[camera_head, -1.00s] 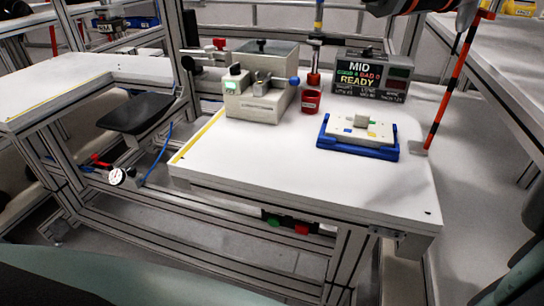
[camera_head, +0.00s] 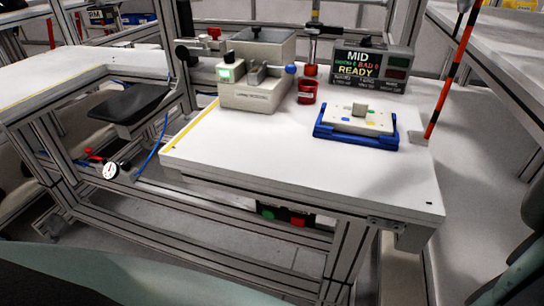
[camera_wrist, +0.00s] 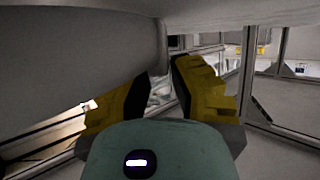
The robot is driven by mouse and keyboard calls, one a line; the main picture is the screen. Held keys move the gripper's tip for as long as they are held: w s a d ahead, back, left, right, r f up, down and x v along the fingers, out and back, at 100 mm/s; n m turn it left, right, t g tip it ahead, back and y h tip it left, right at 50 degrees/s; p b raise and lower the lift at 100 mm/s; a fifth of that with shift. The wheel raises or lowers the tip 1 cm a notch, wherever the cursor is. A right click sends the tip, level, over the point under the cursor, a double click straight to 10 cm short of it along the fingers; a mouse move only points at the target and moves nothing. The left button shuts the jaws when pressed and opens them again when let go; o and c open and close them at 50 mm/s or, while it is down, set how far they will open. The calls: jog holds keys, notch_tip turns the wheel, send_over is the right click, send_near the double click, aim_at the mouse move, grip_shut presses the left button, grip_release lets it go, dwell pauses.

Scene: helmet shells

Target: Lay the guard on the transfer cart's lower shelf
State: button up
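I cannot make out the guard or the transfer cart with its lower shelf in either view. My gripper (camera_wrist: 162,78) shows in the wrist view, with two yellow fingers and dark pads. A narrow gap stands between the fingertips, the background shows through it, and I see nothing held there. A large grey surface fills the left and top of that view, and I cannot tell what it is. My gripper is not in the head view.
A white workbench (camera_head: 250,165) bears a grey machine (camera_head: 250,93), a red cup (camera_head: 307,92), a blue tray (camera_head: 356,140) with a pale plate, and a READY display (camera_head: 371,68). A red-black pole (camera_head: 453,85) rises at its right edge.

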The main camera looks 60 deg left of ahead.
jog(key=shift+o, duration=1.2)
jog(key=shift+s+a+f, duration=0.1)
jog(key=shift+s+f, duration=0.1)
jog(key=shift+f, duration=0.6)
jog(key=shift+w+r+p, duration=0.15)
jog(key=shift+r+p, duration=0.55)
jog(key=shift+r, duration=0.05)
jog(key=shift+s+r, duration=0.2)
jog(key=shift+s, duration=0.05)
jog(key=p+v, duration=0.2)
jog(key=v, duration=0.9)
jog(key=shift+s+r+p, duration=0.2)
jog(key=shift+r+p, duration=0.1)
jog(key=shift+r, duration=0.1)
jog(key=shift+r, duration=0.1)
